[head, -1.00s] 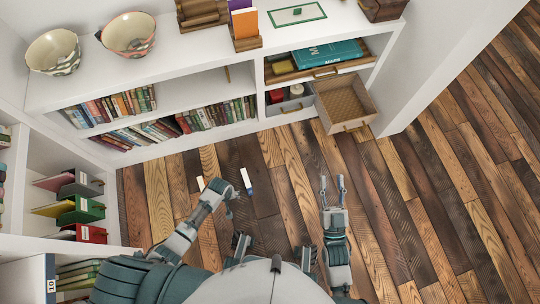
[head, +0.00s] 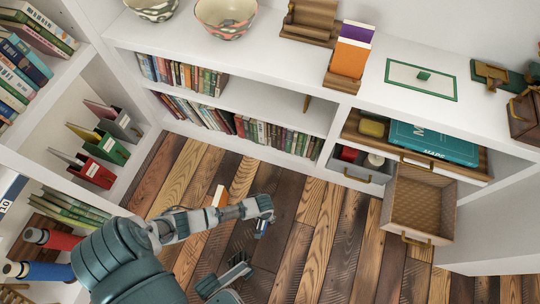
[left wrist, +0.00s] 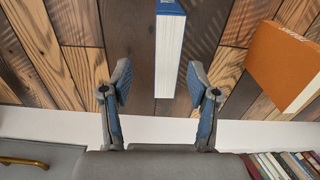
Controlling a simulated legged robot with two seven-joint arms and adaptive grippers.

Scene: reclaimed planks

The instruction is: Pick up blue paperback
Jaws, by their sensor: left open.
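The blue paperback (left wrist: 169,50) stands at the top middle of the left wrist view, showing its white page edge and a strip of blue cover. In the head view only a small blue and white part of it (head: 261,229) shows on the floor beside my left gripper (head: 266,213). In the left wrist view my left gripper (left wrist: 160,84) is open, with one finger on each side of the book's near end. Gaps show between book and fingers, the smaller one on the right.
An orange book (head: 219,197) is on the plank floor close by, and also right of the fingers in the left wrist view (left wrist: 284,66). An open drawer (head: 418,205) juts from the white shelf unit (head: 290,90). Floor between them is clear.

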